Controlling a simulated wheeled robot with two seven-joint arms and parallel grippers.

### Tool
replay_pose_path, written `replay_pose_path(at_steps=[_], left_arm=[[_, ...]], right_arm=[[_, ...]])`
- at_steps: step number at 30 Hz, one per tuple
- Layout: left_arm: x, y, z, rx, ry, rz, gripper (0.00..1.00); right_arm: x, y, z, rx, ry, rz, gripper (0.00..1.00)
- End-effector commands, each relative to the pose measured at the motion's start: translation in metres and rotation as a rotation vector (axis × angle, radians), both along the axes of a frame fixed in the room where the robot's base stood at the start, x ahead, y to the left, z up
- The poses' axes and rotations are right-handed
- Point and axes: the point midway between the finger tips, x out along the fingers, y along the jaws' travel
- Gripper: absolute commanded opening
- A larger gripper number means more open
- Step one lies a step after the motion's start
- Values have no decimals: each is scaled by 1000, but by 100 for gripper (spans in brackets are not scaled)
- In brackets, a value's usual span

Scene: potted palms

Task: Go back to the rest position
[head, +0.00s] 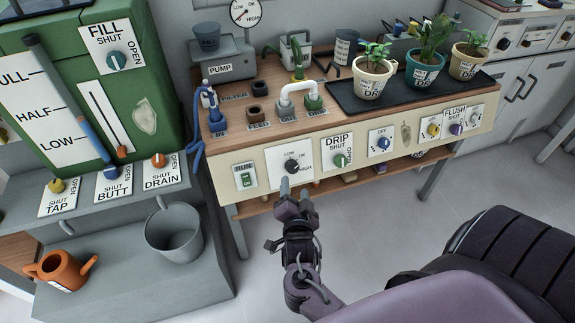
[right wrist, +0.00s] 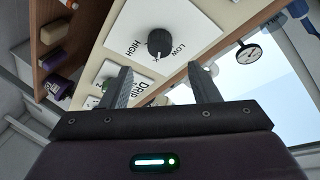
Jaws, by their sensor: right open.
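My right gripper (head: 295,190) is in front of the bench's front panel, just below the black LOW–HIGH knob (head: 292,166). In the right wrist view its two fingers (right wrist: 162,82) stand apart with nothing between them. The knob (right wrist: 160,42) shows beyond the fingertips, apart from them, on its white plate. The DRIP SHUT plate (right wrist: 126,88) is partly hidden behind one finger. My left gripper is in neither view.
The wooden bench (head: 255,140) carries a pump (head: 222,60), a white pipe (head: 298,88) and a black tray (head: 345,98) with potted plants. At left stand a green tank (head: 140,75), a grey bucket (head: 174,238) and an orange watering can (head: 62,270). Grey floor (head: 390,225) is open right of my gripper.

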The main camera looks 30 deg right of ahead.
Motion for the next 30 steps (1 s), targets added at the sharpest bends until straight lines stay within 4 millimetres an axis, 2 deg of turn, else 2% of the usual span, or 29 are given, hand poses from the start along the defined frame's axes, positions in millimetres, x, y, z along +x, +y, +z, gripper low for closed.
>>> replay_pose_path(at_steps=[7, 10, 11, 14, 16, 18, 20, 21, 23, 24, 27, 30], left_arm=[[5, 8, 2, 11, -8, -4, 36], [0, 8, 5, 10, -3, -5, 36], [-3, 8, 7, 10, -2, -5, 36], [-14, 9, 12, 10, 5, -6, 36], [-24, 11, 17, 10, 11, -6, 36], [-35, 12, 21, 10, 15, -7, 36], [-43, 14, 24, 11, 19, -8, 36], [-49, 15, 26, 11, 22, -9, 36], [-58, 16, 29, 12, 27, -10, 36], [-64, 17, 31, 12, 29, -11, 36], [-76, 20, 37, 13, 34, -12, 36], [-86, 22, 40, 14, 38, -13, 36]], right_arm=[[0, 1, -2, -4, 8, 5, 55], [-1, 8, -20, -33, 78, 45, 55], [-2, 11, -31, -49, 116, 67, 55], [-13, 28, -83, -126, 299, 182, 55], [-32, 40, -129, -190, 456, 290, 55], [-59, 50, -174, -249, 615, 404, 55], [-89, 57, -210, -291, 744, 504, 55], [-111, 59, -231, -319, 826, 571, 55], [-147, 62, -260, -351, 944, 673, 55], [-173, 63, -276, -366, 1018, 741, 55], [-237, 63, -307, -394, 1181, 902, 55], [-292, 61, -325, -402, 1299, 1038, 55]])
